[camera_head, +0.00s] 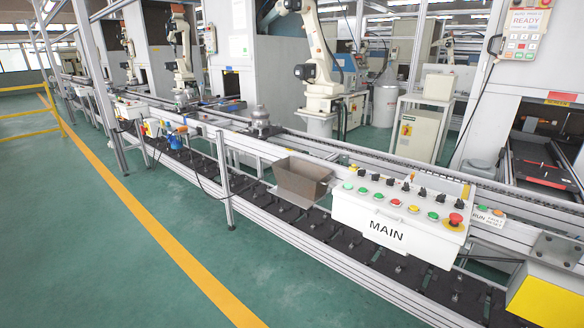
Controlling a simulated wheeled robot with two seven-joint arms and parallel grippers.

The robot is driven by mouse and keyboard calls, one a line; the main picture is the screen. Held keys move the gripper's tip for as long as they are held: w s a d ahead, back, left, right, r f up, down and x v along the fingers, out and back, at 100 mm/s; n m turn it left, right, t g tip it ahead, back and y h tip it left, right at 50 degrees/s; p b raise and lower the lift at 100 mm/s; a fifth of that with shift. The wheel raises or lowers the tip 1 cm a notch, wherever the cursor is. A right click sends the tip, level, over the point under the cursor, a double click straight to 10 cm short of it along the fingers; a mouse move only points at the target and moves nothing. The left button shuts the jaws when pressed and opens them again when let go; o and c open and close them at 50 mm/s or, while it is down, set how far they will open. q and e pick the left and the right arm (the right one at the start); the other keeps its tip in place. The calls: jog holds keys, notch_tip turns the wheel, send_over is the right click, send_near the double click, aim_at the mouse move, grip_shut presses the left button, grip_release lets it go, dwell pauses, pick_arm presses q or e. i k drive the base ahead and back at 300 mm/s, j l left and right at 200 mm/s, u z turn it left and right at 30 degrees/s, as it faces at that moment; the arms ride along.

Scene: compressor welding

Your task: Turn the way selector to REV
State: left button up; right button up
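A white control box marked MAIN (350,218) is mounted on the conveyor frame at the right of the head view. Its sloped top carries a row of black selector knobs (391,181) behind a row of coloured push buttons (413,209). A red emergency stop knob on a yellow base (455,220) sits at its right end. The labels by the knobs are too small to read, so I cannot tell which knob is the way selector or how it is set. Neither of my grippers is in view.
An open brown bin (302,181) stands left of the box. A small RUN/FAULT panel (490,216) is to its right. White robot arms (318,60) stand behind the conveyor. The green floor (120,260) in front is clear.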

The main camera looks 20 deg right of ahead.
aim_at(440, 198)
jog(key=z, duration=1.55)
